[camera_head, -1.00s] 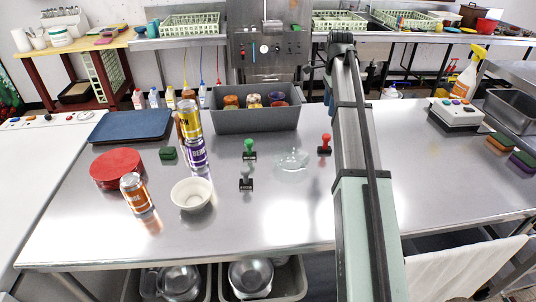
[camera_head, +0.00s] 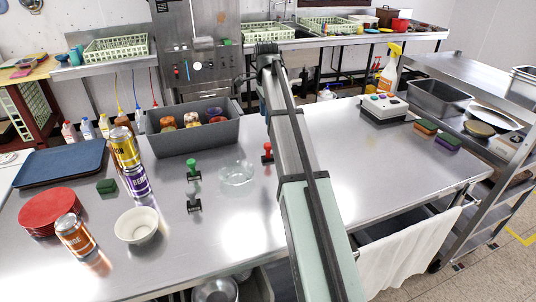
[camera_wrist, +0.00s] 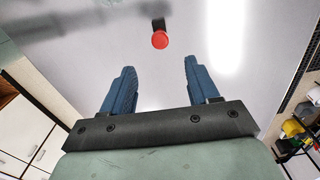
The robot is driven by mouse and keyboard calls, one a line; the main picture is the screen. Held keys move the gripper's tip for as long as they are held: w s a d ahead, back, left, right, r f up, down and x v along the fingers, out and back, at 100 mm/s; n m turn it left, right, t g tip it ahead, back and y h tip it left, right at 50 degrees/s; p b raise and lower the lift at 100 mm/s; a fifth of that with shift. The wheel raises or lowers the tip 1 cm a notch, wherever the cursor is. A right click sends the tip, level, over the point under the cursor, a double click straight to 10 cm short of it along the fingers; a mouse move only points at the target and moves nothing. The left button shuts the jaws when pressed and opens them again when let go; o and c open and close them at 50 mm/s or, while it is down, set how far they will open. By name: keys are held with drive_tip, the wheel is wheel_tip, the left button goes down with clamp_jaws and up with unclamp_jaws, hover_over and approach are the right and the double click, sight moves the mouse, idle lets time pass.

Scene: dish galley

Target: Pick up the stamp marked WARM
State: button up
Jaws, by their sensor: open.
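Three stamps stand on the steel counter (camera_head: 330,190). One has a green handle (camera_head: 193,166), one a grey-black handle (camera_head: 194,205), and one a red handle (camera_head: 267,149). Their markings are too small to read, so I cannot tell which is marked WARM. The red-handled stamp also shows in the wrist view (camera_wrist: 160,40), beyond my fingertips and roughly in line with the gap between them. My gripper (camera_wrist: 158,66) is open and empty, apart from the stamp.
A clear glass dish (camera_head: 237,173) lies between the stamps. A white bowl (camera_head: 137,226), cans (camera_head: 136,182) and a red round lid (camera_head: 50,211) are at left. A grey bin (camera_head: 193,141) stands behind. The counter right of my arm is mostly clear.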

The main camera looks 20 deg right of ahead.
drive_tip(key=shift+o, duration=0.4)
hover_over(268, 156)
drive_tip(key=w, duration=0.1)
drive_tip(key=f, duration=1.1)
drive_tip(key=shift+w+d+f, duration=0.1)
drive_tip(key=shift+d+f, duration=0.15)
drive_tip(key=shift+f, duration=2.8)
